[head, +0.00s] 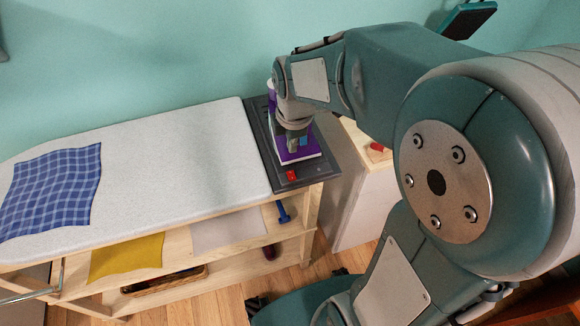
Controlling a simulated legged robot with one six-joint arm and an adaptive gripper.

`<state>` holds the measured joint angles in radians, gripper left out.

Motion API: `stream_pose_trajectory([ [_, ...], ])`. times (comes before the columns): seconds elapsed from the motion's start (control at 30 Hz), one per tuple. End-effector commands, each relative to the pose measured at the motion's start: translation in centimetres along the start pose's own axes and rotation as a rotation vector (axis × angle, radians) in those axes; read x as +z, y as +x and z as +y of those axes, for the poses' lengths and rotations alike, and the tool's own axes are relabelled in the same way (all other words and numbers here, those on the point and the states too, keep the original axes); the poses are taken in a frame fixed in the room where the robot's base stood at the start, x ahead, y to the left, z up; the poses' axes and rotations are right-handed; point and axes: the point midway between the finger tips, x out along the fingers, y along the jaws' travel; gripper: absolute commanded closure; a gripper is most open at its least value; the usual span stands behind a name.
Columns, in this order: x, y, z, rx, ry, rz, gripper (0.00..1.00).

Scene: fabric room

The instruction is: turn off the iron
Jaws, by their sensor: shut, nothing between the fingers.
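A purple and white object (303,156), which looks like the iron, is on the dark grey plate (264,135) at the right end of the ironing board. My gripper (297,147) points down over it, shut and empty, and hides much of it. I cannot tell whether they touch. A small red part (291,176), possibly a switch, is on the plate's front edge, just in front of the iron. Its position, on or off, is too small to read.
The white ironing board (180,150) has a blue checked cloth (52,190) at its left. Shelves below hold a yellow cloth (127,256) and a pale cloth (228,228). A wooden-topped cabinet (362,150) with a red item (377,147) stands to the right.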

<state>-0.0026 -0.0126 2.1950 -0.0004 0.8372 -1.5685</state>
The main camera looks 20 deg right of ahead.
Motion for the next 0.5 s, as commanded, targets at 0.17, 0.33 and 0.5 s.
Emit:
stream_pose_trajectory([
  [0.17,0.0,3.6,-0.1,-0.005,0.000,0.000,1.00],
  [0.33,0.0,6.8,-0.1,-0.005,0.001,0.000,1.00],
  [0.5,0.0,9.4,-0.1,-0.004,0.001,0.000,1.00],
])
